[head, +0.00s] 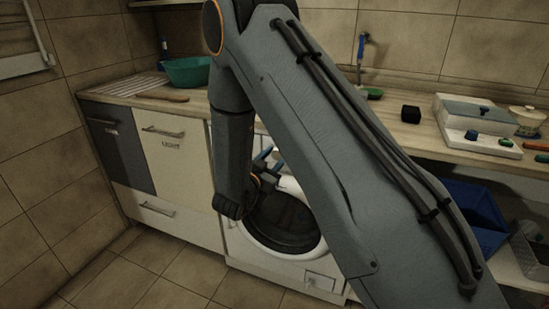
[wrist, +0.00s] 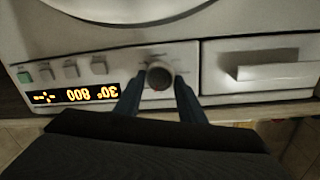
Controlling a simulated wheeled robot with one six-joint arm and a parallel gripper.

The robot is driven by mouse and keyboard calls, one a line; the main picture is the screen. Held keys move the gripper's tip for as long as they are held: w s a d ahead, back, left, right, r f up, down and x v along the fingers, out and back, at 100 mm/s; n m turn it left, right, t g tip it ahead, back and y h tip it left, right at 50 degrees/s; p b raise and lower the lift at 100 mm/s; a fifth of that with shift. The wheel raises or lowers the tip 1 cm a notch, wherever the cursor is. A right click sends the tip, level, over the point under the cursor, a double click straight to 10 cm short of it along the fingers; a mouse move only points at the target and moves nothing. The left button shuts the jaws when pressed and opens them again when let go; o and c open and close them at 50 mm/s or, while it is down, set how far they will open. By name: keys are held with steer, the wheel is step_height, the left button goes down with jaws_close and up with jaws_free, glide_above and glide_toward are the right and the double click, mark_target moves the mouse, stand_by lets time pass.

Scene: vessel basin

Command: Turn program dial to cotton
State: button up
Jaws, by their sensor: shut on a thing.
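The panel's display (wrist: 75,96) shows upside down in the wrist view, with orange characters that look like "30" and "800". The dial's labels are too blurred to read. In the head view the washing machine (head: 310,271) stands under the counter; my arm hides its panel and dial.
Several buttons (wrist: 71,69) sit left of the dial, and a drawer with a handle (wrist: 265,70) sits right of it. The counter (head: 400,130) runs above the machine. A blue crate (head: 480,205) stands to its right. Floor in front (head: 150,290) is clear.

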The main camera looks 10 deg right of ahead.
steer(key=shift+m, duration=1.7)
steer(key=o, duration=1)
steer(key=shift+o, duration=0.2)
steer(key=shift+s, duration=0.1)
steer(key=b+v, duration=0.1)
steer(key=v, duration=0.6)
steer(key=shift+s+a, duration=0.2)
steer(key=shift+s, duration=0.1)
